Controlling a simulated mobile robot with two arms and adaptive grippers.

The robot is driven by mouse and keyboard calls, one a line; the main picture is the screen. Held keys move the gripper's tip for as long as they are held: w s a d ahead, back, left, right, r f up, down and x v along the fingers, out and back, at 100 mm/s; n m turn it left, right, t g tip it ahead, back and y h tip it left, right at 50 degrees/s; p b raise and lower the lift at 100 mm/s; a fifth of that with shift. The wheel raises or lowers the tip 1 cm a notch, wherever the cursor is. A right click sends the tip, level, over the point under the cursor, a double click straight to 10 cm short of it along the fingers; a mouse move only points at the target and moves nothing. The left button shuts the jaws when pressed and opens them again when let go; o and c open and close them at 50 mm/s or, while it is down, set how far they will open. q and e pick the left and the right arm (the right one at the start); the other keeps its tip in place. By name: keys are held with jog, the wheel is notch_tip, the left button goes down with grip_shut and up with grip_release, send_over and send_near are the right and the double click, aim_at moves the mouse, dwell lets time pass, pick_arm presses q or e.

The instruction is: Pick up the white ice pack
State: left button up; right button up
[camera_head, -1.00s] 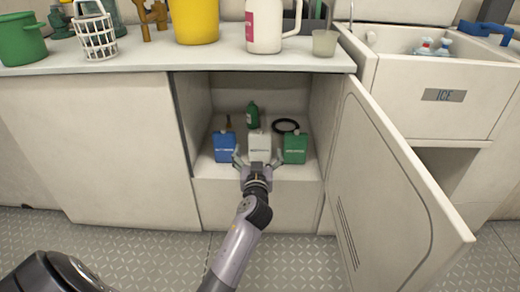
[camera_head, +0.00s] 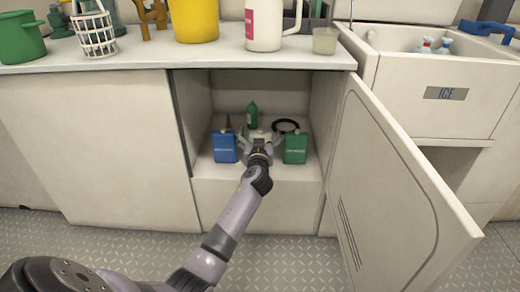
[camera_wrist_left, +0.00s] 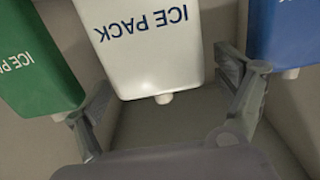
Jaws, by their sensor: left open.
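The white ice pack (camera_wrist_left: 145,45), lettered "ICE PACK", fills the top middle of the left wrist view, where the lettering appears upside down. In the head view it stands inside the open cabinet, mostly hidden by my left gripper (camera_head: 259,140). My left gripper is open, with one finger to each side of the white pack; in the left wrist view (camera_wrist_left: 170,95) gaps show between the fingers and the pack. I cannot tell how far the fingertips reach along its sides. My right gripper is not in view.
A blue ice pack (camera_head: 225,147) and a green ice pack (camera_head: 295,148) flank the white one closely. A green bottle (camera_head: 252,115) and a black ring (camera_head: 286,126) are behind. The open cabinet door (camera_head: 395,190) stands at the right. A counter (camera_head: 140,58) overhangs the opening.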

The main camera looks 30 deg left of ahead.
pick_arm(q)
jog(key=shift+c, duration=0.4)
jog(key=c, duration=1.9)
